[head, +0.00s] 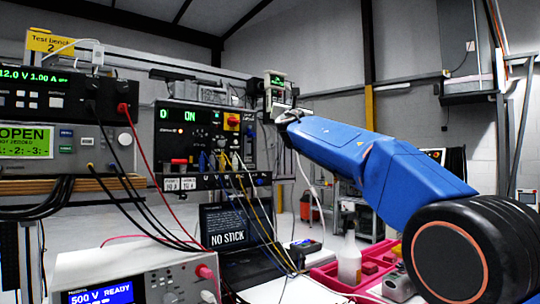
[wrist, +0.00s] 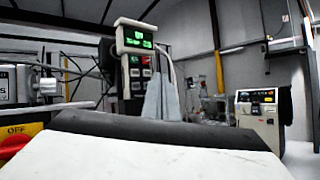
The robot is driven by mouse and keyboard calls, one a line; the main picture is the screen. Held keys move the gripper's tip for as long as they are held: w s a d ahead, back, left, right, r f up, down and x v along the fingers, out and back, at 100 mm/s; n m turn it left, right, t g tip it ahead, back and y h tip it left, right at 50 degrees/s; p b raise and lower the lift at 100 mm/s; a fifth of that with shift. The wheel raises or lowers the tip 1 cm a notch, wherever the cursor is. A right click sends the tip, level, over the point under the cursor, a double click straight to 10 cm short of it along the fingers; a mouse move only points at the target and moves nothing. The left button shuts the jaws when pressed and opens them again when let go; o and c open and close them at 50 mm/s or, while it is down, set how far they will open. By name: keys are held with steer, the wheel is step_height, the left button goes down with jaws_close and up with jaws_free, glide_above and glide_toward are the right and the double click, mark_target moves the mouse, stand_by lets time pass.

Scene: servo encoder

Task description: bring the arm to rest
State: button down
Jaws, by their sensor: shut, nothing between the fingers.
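My blue arm reaches from the lower right up to the middle of the head view. Its end, with my gripper (head: 282,117), is small there, close in the picture to a pale device with a green display (head: 276,80). In the wrist view my gripper (wrist: 163,78) shows as two grey tapering fingers close together, with nothing visible between them. The device with the green display (wrist: 136,38) stands upright just left of and behind the fingers. I cannot tell how far apart they are. A white and dark surface fills the bottom of the wrist view and hides what lies below.
The test bench at left carries a power supply (head: 60,92), a drive unit (head: 203,135) with cables, and a meter (head: 140,278). A pink tray (head: 340,284) holds a white bottle (head: 349,258). A red knob (wrist: 14,145) is at the wrist view's left edge.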

steer(key=s+d+f+m+g+h, duration=0.3)
steer(key=s+d+f+m+g, duration=0.2)
steer(key=s+d+f+m, duration=0.8)
steer(key=s+d+f+m+g+h, duration=0.2)
steer(key=s+d+f+m+g, duration=0.35)
steer(key=s+d+f, duration=0.75)
steer(key=s+a+f+m+g+y, duration=0.15)
steer(key=s+f+m, duration=0.35)
steer(key=f, duration=0.6)
steer(key=s+f+m+g+y, duration=0.1)
steer(key=s+f+m+g, duration=0.15)
steer(key=s+f, duration=0.7)
steer(key=s+a+f+m+g+y, duration=0.2)
steer(key=s+a+f+m, duration=0.1)
steer(key=s+f, duration=0.5)
steer(key=s+a+f+m+g+y, duration=0.2)
steer(key=s+f, duration=0.6)
steer(key=f, duration=0.7)
steer(key=shift+s+a+f+m, duration=0.2)
steer(key=shift+s+a+m, duration=0.2)
steer(key=shift+a+m, duration=0.45)
